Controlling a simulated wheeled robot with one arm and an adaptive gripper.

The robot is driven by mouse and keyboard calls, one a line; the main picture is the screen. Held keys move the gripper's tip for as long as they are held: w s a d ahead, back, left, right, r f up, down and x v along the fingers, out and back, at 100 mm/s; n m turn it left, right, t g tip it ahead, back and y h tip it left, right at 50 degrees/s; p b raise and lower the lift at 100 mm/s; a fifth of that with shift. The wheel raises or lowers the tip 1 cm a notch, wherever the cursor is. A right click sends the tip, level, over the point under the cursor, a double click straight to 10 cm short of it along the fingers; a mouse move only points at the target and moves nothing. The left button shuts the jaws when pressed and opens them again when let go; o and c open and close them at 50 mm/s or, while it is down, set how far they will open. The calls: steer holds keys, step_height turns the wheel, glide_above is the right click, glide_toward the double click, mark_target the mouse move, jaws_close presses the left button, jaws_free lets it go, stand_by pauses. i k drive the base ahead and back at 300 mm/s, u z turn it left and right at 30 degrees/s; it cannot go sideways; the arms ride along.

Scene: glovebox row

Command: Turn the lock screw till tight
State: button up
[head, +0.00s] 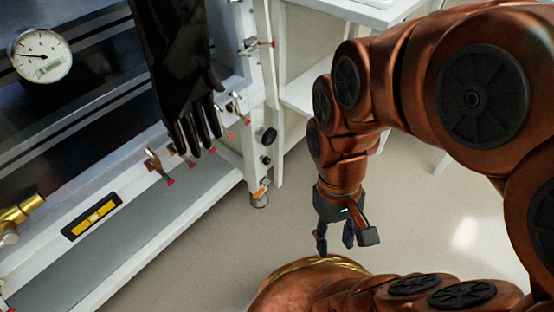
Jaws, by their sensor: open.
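The glovebox front fills the left of the head view. A larger round black knob (268,136) sits on its right end post, with a smaller black knob (265,160) below it. I cannot tell which part is the lock screw. My gripper (335,243) hangs below my copper-coloured arm, fingers pointing down over the floor. It is open with nothing visible between its fingers. It is to the right of the knobs and apart from the glovebox.
A black glove (178,70) hangs in front of several red-tipped clamps (155,164). An orange-handled valve (261,188) is low on the post. A gauge (41,55), yellow level (98,215) and brass fitting (20,211) are left. Floor (235,245) between glovebox and gripper is clear.

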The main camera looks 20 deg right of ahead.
mark_target(265, 160)
steer(key=z, duration=1.3)
steer(key=k, duration=1.2)
steer(key=u, duration=1.4)
steer(key=i, duration=1)
